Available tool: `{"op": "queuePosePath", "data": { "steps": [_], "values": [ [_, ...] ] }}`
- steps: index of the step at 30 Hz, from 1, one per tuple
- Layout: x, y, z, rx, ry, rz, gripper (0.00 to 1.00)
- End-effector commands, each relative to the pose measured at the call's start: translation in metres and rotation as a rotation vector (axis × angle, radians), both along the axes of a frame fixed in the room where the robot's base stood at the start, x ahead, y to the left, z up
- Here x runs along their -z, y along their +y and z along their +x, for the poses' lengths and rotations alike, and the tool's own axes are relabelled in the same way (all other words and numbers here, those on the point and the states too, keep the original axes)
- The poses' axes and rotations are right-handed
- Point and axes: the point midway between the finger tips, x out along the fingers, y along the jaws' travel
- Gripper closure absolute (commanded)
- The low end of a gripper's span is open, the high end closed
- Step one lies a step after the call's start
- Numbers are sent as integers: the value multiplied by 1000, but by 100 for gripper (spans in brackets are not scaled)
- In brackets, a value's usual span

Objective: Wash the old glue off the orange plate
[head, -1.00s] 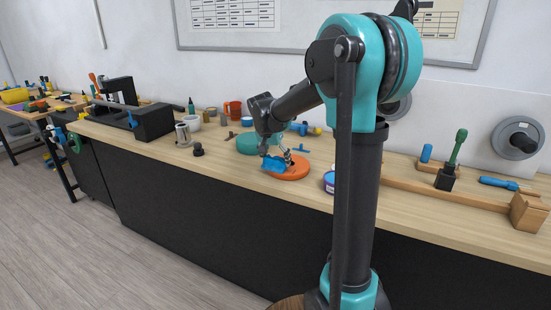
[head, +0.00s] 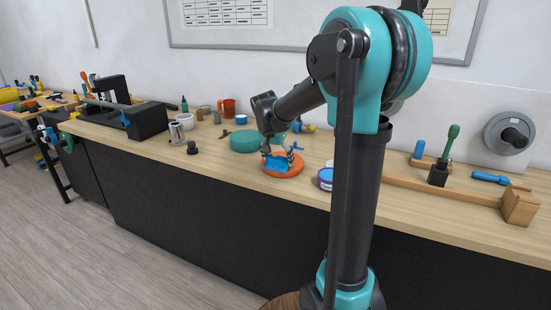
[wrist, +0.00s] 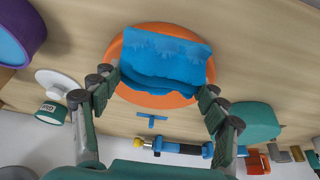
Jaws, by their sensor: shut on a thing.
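The orange plate (head: 296,168) lies on the wooden bench top. It is a round disc, and its rim also shows around the cloth in the wrist view (wrist: 165,28). A crumpled blue cloth (head: 276,164) lies over the plate and covers most of its face in the wrist view (wrist: 165,65). My gripper (wrist: 160,88) has a finger on either side of the cloth and is shut on it, low over the plate; in the head view my gripper (head: 280,152) is above the plate. Any glue under the cloth is hidden.
A purple tub (head: 325,181) with a blue top stands close right of the plate. A small blue T-shaped piece (wrist: 151,121) lies beyond the plate. Bare bench top (head: 225,166) lies left of the plate.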

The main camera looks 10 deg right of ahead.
Motion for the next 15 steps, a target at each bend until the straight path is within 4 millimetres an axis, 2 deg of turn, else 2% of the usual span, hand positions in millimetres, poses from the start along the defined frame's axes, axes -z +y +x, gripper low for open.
{"op": "queuePosePath", "data": {
  "steps": [6, 15],
  "values": [
    [2, -10, -7, 3, 0, 0, 56],
    [2, -11, -9, 3, 3, 0, 56]
  ]
}}
